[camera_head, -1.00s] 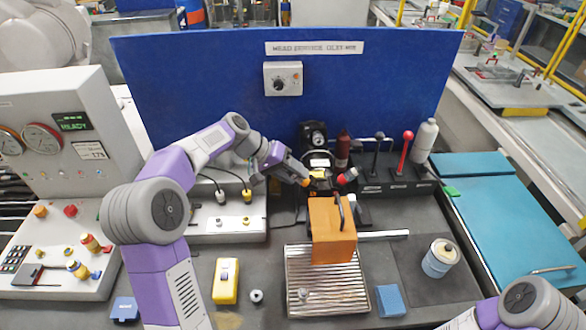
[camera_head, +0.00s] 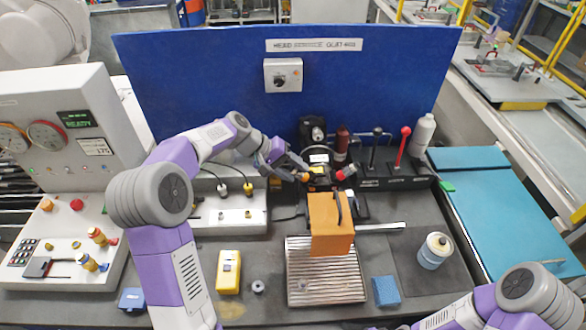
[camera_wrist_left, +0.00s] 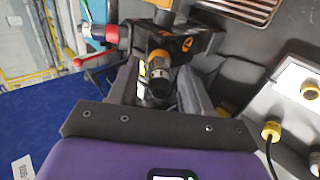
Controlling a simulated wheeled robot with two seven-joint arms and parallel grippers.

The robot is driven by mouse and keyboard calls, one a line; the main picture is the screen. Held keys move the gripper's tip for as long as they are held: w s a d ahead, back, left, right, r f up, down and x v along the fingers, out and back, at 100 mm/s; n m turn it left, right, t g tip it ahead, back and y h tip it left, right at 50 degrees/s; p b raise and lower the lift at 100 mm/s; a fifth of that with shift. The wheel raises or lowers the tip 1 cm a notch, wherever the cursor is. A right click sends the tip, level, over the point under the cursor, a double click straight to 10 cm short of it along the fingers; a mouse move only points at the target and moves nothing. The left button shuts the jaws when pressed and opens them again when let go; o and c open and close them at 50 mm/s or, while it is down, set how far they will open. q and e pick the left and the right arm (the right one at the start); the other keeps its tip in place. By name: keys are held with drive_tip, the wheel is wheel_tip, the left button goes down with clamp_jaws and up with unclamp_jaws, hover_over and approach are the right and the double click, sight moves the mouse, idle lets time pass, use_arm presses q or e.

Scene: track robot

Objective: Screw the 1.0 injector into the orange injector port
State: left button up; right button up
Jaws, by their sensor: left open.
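My left gripper (camera_head: 305,175) is at the black fixture (camera_head: 320,180) in front of the blue panel. In the left wrist view its two dark fingers (camera_wrist_left: 160,95) stand apart, on either side of a short black cylinder (camera_wrist_left: 156,80) with a gold-orange collar. The cylinder lines up with a black block (camera_wrist_left: 180,43) that bears an orange triangle mark. This looks like an injector at the orange port, but I cannot read a 1.0 label or tell how deep it sits. My right arm shows at the lower right; its gripper is out of view.
A red-ended part (camera_head: 346,172) is just right of the gripper. Levers (camera_head: 403,145) and a white bottle (camera_head: 423,135) stand farther right.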

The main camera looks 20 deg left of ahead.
use_arm(q)
drive_tip(key=shift+r+n+p, duration=0.15)
drive_tip(key=shift+n+p, duration=2.85)
drive_tip(key=shift+p, duration=0.3)
drive_tip(key=n+p, duration=0.5)
drive_tip(key=shift+n+p, duration=0.4)
drive_tip(key=shift+p, duration=0.2)
drive_tip(key=shift+c, duration=0.5)
clamp_jaws()
